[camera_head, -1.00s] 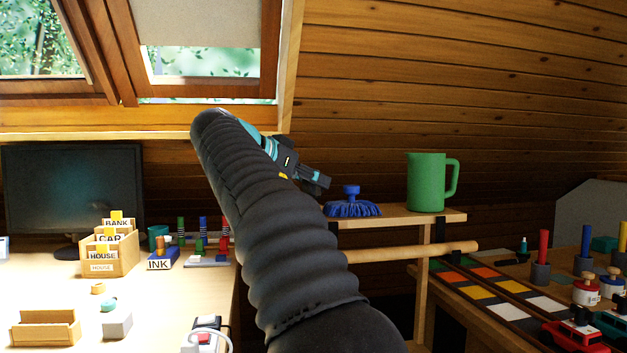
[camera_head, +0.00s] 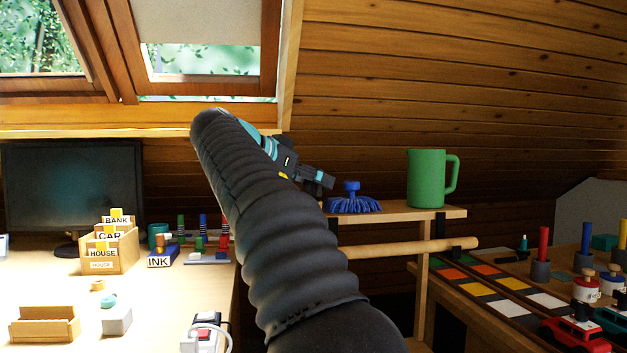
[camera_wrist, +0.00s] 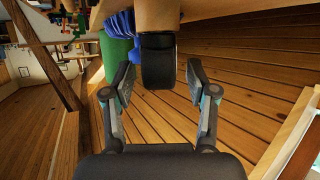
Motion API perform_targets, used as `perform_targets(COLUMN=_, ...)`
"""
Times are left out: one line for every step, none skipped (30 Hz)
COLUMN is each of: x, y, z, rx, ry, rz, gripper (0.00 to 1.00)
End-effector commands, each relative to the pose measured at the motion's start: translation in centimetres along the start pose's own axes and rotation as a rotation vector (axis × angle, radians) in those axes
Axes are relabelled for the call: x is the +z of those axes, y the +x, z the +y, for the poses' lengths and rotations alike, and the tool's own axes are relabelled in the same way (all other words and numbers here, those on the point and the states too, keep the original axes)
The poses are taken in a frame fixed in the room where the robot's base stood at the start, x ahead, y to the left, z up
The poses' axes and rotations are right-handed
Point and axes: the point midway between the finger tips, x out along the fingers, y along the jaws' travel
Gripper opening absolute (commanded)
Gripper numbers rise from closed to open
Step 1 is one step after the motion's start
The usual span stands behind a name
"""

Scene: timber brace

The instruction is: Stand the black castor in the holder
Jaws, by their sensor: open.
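My gripper (camera_head: 318,181) is raised beside the left end of the wooden shelf (camera_head: 400,212), close to a blue brush. In the wrist view my gripper (camera_wrist: 160,76) is open, with a finger on either side. A black block-like piece (camera_wrist: 157,62) shows between the fingers, under the end of a pale wooden cylinder (camera_wrist: 158,15). I cannot tell whether it is the black castor or a bracket, nor whether a finger touches it. I cannot pick out the holder for certain. A small open wooden box (camera_head: 45,327) is on the left desk.
A blue brush (camera_head: 352,200) and a green jug (camera_head: 427,179) stand on the shelf, above a wooden rod (camera_head: 400,250). The left desk holds card boxes (camera_head: 108,250) and an ink block (camera_head: 161,257). Pegs, pots and toy cars (camera_head: 575,333) crowd the right bench.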

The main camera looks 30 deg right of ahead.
Motion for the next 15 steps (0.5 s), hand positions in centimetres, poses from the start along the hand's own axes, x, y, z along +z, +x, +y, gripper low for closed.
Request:
perform_targets(x=0.0, y=-0.2, z=0.0, rx=-0.001, ry=0.0, rz=0.0, gripper=0.58)
perform_targets(x=0.0, y=-0.4, z=-0.1, rx=-0.002, ry=0.0, rz=0.0, gripper=0.58)
perform_targets(x=0.0, y=-0.7, z=-0.1, rx=-0.002, ry=0.0, rz=0.001, gripper=0.58)
perform_targets(x=0.0, y=-1.0, z=-0.1, rx=-0.003, ry=0.0, rz=0.001, gripper=0.58)
perform_targets(x=0.0, y=-1.4, z=-0.1, rx=-0.003, ry=0.0, rz=0.001, gripper=0.58)
perform_targets(x=0.0, y=-2.1, z=-0.1, rx=-0.004, ry=0.0, rz=0.001, gripper=0.58)
perform_targets(x=0.0, y=-2.6, z=-0.1, rx=-0.005, ry=0.0, rz=0.001, gripper=0.58)
perform_targets(x=0.0, y=-3.1, z=-0.1, rx=-0.004, ry=0.0, rz=0.0, gripper=0.58)
perform_targets(x=0.0, y=-4.0, z=-0.2, rx=-0.006, ry=0.0, rz=0.001, gripper=0.58)
perform_targets(x=0.0, y=-4.6, z=-0.2, rx=-0.005, ry=-0.001, rz=0.001, gripper=0.58)
perform_targets(x=0.0, y=-5.2, z=-0.2, rx=-0.005, ry=-0.001, rz=0.001, gripper=0.58)
perform_targets(x=0.1, y=-6.0, z=-0.2, rx=-0.005, ry=0.0, rz=0.001, gripper=0.58)
perform_targets(x=0.1, y=-6.7, z=-0.2, rx=-0.005, ry=0.0, rz=0.0, gripper=0.58)
perform_targets(x=0.1, y=-7.3, z=-0.2, rx=-0.006, ry=0.0, rz=0.001, gripper=0.58)
perform_targets(x=0.0, y=-8.0, z=-0.2, rx=-0.005, ry=0.0, rz=0.001, gripper=0.58)
